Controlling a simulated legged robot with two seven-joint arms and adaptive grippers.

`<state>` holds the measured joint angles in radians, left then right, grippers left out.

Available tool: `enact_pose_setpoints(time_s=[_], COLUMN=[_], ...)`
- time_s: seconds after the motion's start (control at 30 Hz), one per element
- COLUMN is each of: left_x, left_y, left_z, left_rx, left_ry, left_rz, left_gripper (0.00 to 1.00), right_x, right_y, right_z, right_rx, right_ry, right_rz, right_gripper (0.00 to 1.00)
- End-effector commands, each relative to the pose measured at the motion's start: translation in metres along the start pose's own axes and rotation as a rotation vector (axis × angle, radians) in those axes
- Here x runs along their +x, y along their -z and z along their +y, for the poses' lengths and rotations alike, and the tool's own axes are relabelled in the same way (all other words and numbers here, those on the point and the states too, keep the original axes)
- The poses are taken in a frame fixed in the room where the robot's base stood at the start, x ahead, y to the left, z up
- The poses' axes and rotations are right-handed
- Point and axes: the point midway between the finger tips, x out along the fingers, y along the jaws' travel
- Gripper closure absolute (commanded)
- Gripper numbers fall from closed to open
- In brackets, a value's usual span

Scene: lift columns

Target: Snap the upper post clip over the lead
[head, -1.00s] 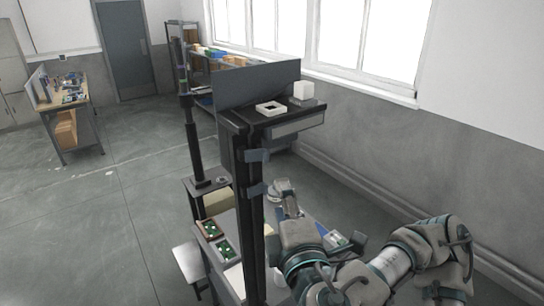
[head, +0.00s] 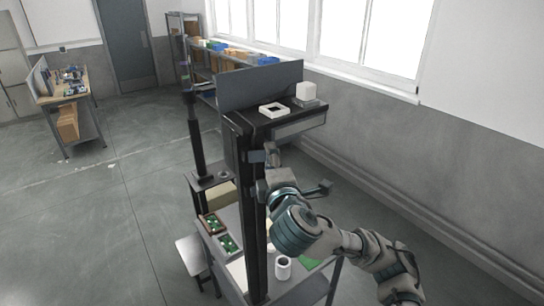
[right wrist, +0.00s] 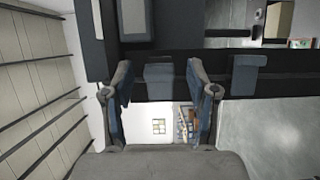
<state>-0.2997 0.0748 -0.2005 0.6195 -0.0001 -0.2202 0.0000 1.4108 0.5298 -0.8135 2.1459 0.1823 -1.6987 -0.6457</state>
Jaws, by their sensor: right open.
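The dark upright post (head: 254,235) stands at the front of the workstation. The upper post clip (head: 256,156), a small blue-grey block, sits high on it. In the right wrist view the post (right wrist: 180,88) runs across the picture, and the upper clip (right wrist: 158,80) lies between my fingers. My right gripper (head: 269,168) is beside the post at clip height; its fingers (right wrist: 160,88) are open on both sides of the clip, and I cannot tell whether they touch it. The other clip (right wrist: 247,74) is to the right. I cannot make out a lead. My left gripper is not in view.
A top shelf (head: 300,118) on the post carries a white frame (head: 273,110) and a white block (head: 306,91). Below are green boards in trays (head: 228,243) and a white cup (head: 283,268) on the bench. Open floor (head: 120,220) lies to the left.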

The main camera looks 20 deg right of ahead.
Motion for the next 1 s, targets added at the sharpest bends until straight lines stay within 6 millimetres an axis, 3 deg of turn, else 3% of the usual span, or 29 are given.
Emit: enact_pose_setpoints(time_s=[0.33, 0.57, 0.6, 0.77, 1.0], left_x=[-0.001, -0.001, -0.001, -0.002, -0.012], left_y=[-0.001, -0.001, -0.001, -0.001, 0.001], left_z=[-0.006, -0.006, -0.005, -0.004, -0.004], left_rx=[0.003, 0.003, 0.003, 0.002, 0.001], left_ry=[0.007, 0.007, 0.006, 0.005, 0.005], left_rz=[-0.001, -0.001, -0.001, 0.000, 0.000], left_gripper=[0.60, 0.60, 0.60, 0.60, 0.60], right_x=[0.006, 0.006, 0.006, 0.008, 0.020], right_y=[-0.003, -0.005, -0.004, -0.005, -0.010], right_z=[-0.001, -0.002, -0.002, -0.002, -0.002], right_rx=[0.002, 0.003, 0.003, 0.002, 0.002], right_ry=[0.001, 0.002, 0.002, 0.005, 0.010], right_rz=[0.001, 0.000, -0.001, 0.016, 0.210], right_gripper=[0.42, 0.97, 1.00, 1.00, 1.00])
